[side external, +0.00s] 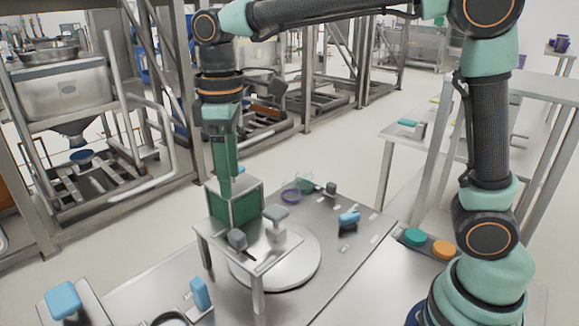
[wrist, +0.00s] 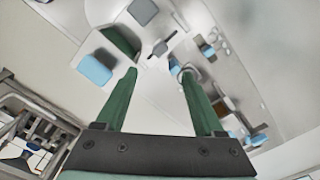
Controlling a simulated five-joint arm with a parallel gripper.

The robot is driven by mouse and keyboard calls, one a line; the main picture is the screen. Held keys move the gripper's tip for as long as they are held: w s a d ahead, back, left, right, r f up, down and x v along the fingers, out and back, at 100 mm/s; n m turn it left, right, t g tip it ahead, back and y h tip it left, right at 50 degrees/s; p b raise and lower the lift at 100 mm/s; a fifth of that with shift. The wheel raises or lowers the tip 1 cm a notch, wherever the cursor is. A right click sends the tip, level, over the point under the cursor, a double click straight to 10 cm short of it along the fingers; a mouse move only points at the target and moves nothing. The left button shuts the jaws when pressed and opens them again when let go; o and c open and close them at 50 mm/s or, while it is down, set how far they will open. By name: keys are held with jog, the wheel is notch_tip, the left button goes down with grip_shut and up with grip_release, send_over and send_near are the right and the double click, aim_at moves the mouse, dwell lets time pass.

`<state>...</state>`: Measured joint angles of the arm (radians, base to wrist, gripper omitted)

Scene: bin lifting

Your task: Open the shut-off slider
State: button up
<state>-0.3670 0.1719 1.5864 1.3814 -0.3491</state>
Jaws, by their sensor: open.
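A small dark knob (side external: 237,239) sits at a slot line on top of a raised metal stand (side external: 205,233); it looks like the shut-off slider, but I cannot be sure. A dark knob with a thin line beside it, apparently the same one, shows in the wrist view (wrist: 160,48), just beyond my fingertips. My gripper (side external: 224,194) points down above the stand, in front of a box with a green face (side external: 236,208). Its two green fingers (wrist: 158,72) are apart in the wrist view, with nothing between them. The fingertips partly overlap the box in the side view.
A grey-topped knob (side external: 275,213) stands close right of the dark knob, above a round white plate (side external: 300,262). Blue handles stand on the table right (side external: 348,218) and in front (side external: 200,293). Teal and orange buttons (side external: 428,243) are near my base.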

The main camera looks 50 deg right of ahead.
aim_at(236, 232)
notch_tip(236, 232, down, 12)
jog(key=n, duration=0.9)
jog(key=shift+f+n, duration=0.1)
jog(key=shift+n, duration=0.3)
jog(key=c, duration=1.1)
grip_shut()
